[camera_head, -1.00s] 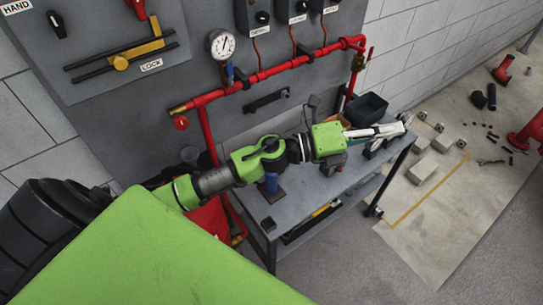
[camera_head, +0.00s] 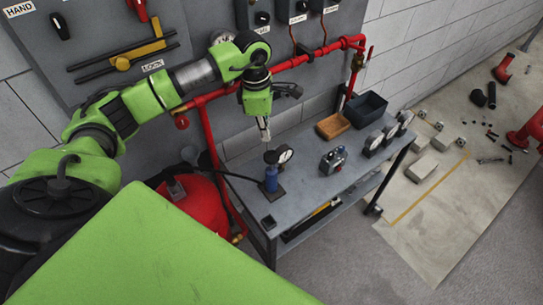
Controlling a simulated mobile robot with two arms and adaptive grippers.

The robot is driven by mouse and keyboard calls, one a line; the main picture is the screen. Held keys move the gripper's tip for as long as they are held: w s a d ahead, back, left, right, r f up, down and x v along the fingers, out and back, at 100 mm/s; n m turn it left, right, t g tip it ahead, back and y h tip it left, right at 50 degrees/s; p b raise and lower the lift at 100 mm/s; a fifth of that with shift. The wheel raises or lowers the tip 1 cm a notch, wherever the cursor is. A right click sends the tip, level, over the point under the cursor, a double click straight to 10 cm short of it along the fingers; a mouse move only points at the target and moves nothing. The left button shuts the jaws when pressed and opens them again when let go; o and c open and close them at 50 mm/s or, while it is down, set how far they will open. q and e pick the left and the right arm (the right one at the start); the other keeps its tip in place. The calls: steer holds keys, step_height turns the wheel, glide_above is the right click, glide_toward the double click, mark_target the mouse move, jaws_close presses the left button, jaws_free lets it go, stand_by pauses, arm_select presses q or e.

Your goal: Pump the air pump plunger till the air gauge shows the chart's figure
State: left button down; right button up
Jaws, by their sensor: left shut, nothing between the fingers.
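No chart can be made out. My right gripper is not in view.
The bench (camera_head: 310,194) also holds a dark control box (camera_head: 333,160), a brown tray (camera_head: 332,126), a black bin (camera_head: 365,108) and several gauges (camera_head: 373,142). A red pipe (camera_head: 300,61) runs along the wall panel behind. A red tank (camera_head: 195,207) stands left of the bench.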

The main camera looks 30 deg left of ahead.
mark_target(270, 155)
arm_select(q)
steer(key=shift+f, duration=0.1)
steer(key=shift+w+d+f+b, duration=0.1)
steer(key=shift+d+f+b, duration=0.1)
steer(key=shift+f+b, duration=1.15)
steer(key=shift+w+d+f+b, duration=0.15)
steer(key=shift+f+b, duration=0.25)
steer(key=shift+f, duration=1.7)
steer(key=shift+s, duration=0.1)
